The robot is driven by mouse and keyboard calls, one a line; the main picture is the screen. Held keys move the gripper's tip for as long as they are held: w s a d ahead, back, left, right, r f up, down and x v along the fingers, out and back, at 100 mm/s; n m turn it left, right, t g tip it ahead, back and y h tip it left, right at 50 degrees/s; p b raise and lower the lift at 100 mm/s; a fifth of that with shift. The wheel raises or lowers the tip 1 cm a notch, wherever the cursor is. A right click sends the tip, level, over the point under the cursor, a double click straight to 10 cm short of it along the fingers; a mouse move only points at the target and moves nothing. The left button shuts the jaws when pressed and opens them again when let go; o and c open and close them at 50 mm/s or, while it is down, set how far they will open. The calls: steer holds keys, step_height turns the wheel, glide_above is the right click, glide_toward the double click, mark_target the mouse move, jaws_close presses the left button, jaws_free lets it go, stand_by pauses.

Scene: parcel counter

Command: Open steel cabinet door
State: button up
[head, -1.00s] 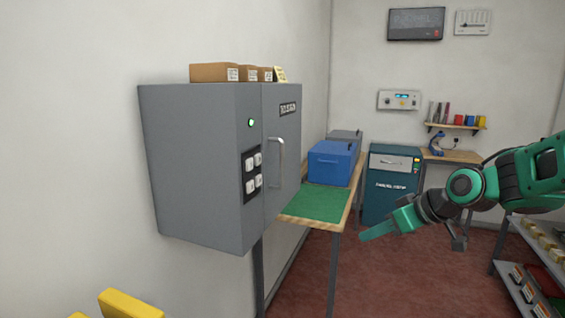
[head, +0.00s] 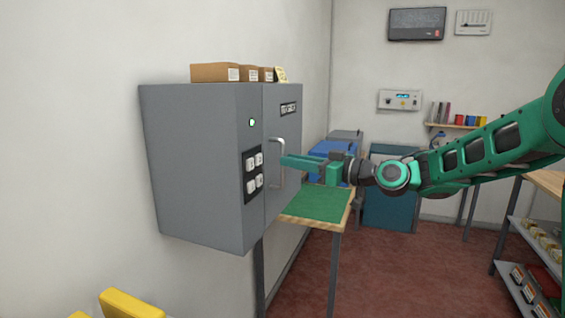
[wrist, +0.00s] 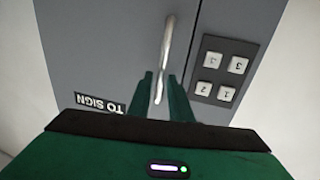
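The grey steel cabinet (head: 200,165) is fixed to the left wall, and its door (head: 287,125) is shut. The door carries a vertical silver bar handle (head: 283,146) and a "TO SIGN" label. In the wrist view the handle (wrist: 167,45) runs down between my two fingers. My gripper (head: 283,161) is level at the handle's middle, coming from the right. In the wrist view my gripper (wrist: 160,75) has its fingers apart, with a gap beside the handle; I cannot tell whether either touches it. The fingertips partly cover the handle in the head view.
A keypad (head: 253,175) with numbered buttons and a green light (head: 252,122) are beside the door. Boxes (head: 215,72) sit on top of the cabinet. A green-topped table (head: 318,203) stands behind, with a blue box (head: 330,147). Shelves (head: 540,240) are at right.

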mark_target(283, 182)
steer(key=shift+x, duration=1.9)
steer(key=shift+c, duration=0.4)
jaws_close()
steer(key=shift+d, duration=0.1)
